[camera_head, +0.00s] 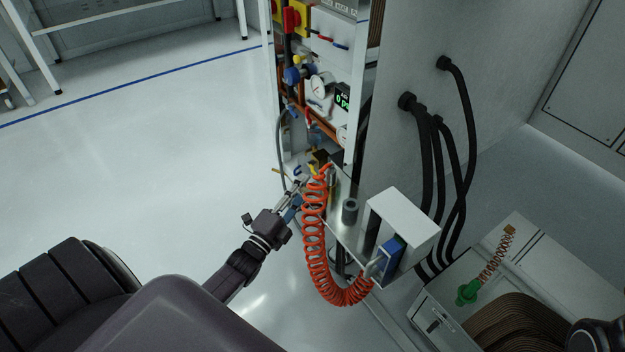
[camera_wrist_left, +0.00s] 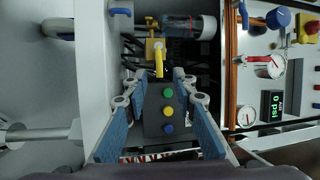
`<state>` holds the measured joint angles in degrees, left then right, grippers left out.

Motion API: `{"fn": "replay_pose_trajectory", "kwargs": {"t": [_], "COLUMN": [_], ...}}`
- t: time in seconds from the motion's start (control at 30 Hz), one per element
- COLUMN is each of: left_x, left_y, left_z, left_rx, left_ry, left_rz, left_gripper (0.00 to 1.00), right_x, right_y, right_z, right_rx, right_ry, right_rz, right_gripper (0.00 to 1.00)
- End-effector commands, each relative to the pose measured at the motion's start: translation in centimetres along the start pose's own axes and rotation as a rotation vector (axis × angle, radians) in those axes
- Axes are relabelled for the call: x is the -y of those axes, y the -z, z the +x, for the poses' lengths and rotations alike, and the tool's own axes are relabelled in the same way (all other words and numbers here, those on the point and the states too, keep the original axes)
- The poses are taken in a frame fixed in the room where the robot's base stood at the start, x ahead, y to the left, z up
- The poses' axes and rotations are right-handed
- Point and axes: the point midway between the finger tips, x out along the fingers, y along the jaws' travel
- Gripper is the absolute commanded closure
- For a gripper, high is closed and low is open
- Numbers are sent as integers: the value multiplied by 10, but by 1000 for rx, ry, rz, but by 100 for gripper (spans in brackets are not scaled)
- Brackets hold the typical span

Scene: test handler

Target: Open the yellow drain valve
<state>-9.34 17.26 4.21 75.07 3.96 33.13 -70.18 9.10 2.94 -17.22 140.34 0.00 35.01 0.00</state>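The yellow drain valve handle (camera_wrist_left: 158,60) shows in the left wrist view, on a brass-coloured body (camera_wrist_left: 153,46) inside the cabinet. It lies just beyond my left gripper's fingertips (camera_wrist_left: 160,76), roughly between them. The gripper's two blue fingers are apart, and I see nothing held; whether a tip touches the handle I cannot tell. In the head view my left gripper (camera_head: 294,196) reaches the lower cabinet front, where small yellow parts show beside the red coil; which is the handle is unclear.
A dark box with green, yellow and blue buttons (camera_wrist_left: 168,112) shows between the fingers. A red coiled hose (camera_head: 316,240) hangs close to the right of my left gripper. A metal shelf (camera_head: 345,222) juts out there. The floor to the left is clear.

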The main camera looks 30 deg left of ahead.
Motion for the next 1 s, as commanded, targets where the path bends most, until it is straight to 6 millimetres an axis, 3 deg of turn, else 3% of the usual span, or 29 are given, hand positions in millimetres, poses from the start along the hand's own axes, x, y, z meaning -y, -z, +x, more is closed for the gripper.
{"fn": "replay_pose_trajectory", "kwargs": {"t": [0.1, 0.3, 0.63, 0.87, 1.0], "left_x": [-2, -2, -1, -1, -1], "left_y": [-1, -1, -1, -1, -1], "left_z": [21, 42, 47, 46, 46], "left_rx": [0, 1, 2, 2, 2], "left_ry": [3, -1, -3, -3, -3], "left_rz": [1, -1, -2, -2, -2], "left_gripper": [75, 75, 75, 98, 100], "right_x": [2, 4, 5, 5, 5], "right_y": [5, 10, 10, 10, 10], "right_z": [1, 7, 10, 9, 9], "right_rx": [-28, -54, -58, -58, -58], "right_ry": [10, 21, 24, 24, 24], "right_rz": [-4, -8, -8, -8, -8], "right_gripper": [75, 75, 75, 75, 75]}}
